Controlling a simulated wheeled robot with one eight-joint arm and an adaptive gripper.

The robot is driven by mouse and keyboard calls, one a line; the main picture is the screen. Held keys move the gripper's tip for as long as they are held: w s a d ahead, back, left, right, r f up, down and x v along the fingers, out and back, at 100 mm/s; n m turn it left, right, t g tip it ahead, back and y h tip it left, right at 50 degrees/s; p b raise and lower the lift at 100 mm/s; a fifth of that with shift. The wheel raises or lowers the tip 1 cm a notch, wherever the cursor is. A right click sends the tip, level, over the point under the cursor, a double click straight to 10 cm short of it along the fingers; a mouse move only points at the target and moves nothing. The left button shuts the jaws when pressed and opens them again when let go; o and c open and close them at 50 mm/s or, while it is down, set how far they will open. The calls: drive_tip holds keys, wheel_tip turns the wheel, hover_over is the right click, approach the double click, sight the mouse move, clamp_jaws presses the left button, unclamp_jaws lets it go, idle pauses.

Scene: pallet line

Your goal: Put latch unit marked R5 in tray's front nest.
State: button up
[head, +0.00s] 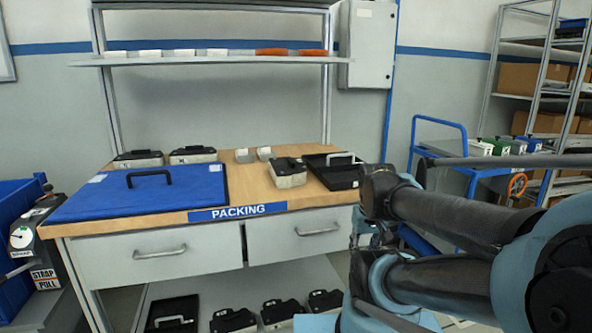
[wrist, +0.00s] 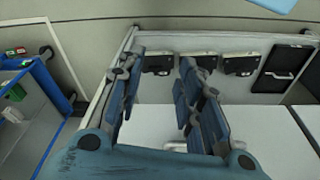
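Several latch units with black tops and pale bodies are in the head view. Two stand at the bench's back left, a left one (head: 138,159) and a right one (head: 193,155). Another latch unit (head: 288,173) stands right of centre, beside a black tray (head: 345,182) with a pale handle. I cannot read R5 on any of them. In the wrist view my gripper (wrist: 163,58) is open and empty, its fingers apart above the lower shelf's row of units (wrist: 242,66). In the head view my arm is at the right and the fingers are not clear.
A blue lid (head: 140,198) with a black handle covers the bench's left. The lower shelf bears several units (head: 281,312) and a black tray (head: 172,315). Drawers (head: 160,250) front the bench. A blue cart (head: 440,160) stands at right.

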drive_tip(key=shift+w, duration=0.2)
drive_tip(key=shift+o, duration=1.4)
drive_tip(key=o, duration=0.9)
wheel_tip(320, 180, up, 2)
drive_tip(key=shift+a+r, duration=0.1)
drive_tip(key=shift+r, duration=0.1)
drive_tip(key=shift+o, duration=0.9)
drive_tip(key=shift+w+a+r+m, duration=0.1)
drive_tip(key=shift+w+r+m, duration=0.15)
drive_tip(key=shift+w+r, duration=0.25)
drive_tip(key=shift+w+r+m, duration=0.25)
drive_tip(key=shift+r, duration=0.3)
wheel_tip(320, 180, up, 30)
drive_tip(key=r+m+g, duration=0.1)
drive_tip(key=m+g, duration=0.1)
drive_tip(key=m, duration=1.2)
hover_over(291, 160)
wheel_tip(291, 160, down, 18)
drive_tip(key=shift+w+r, duration=0.15)
drive_tip(key=shift+r, duration=0.1)
